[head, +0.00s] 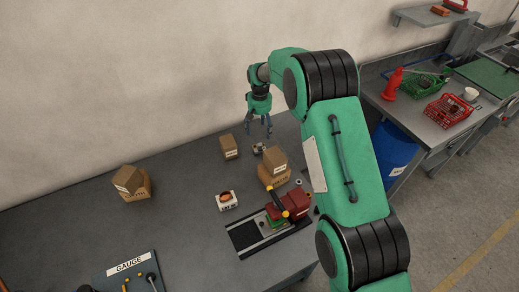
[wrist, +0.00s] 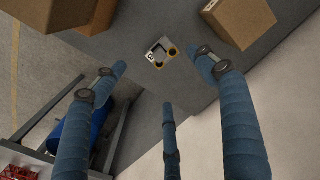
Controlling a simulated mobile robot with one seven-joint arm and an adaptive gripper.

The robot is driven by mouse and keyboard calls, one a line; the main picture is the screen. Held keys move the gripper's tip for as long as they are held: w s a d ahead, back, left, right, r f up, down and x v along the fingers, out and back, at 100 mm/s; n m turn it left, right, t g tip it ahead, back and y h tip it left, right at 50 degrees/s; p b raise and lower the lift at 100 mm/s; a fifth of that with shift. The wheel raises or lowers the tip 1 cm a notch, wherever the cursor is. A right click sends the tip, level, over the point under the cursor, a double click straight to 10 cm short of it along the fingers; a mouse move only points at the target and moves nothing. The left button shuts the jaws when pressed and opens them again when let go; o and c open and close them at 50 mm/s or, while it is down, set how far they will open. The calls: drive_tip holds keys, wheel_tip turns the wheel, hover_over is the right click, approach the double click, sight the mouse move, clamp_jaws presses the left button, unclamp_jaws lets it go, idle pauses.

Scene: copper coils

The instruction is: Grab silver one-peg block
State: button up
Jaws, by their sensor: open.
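A small silver-grey block (wrist: 160,53) lies on the grey table in the wrist view, between and beyond my fingertips. It has a pale square face, a dark mark and a yellowish round spot; I cannot clearly count its pegs. In the head view the small block (head: 259,148) sits between cardboard boxes, just below my gripper. My gripper (head: 260,130) points down above the table, its blue fingers spread and empty. In the wrist view the open gripper (wrist: 163,66) has its three fingers around the block's outline, apart from it.
A small cardboard box (head: 229,146) stands left of the block, and stacked boxes (head: 274,170) stand close at its right front. A red and black machine (head: 285,208) and a white block with an orange ring (head: 227,201) are nearer. The wall is behind; open table lies left.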

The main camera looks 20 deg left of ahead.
sight(260, 144)
wheel_tip(260, 144, down, 7)
drive_tip(key=shift+f, duration=0.2)
drive_tip(key=shift+f, duration=0.1)
idle(0.4)
drive_tip(key=shift+w+f, duration=0.1)
drive_tip(key=shift+f, duration=2.45)
drive_tip(key=c, duration=1.7)
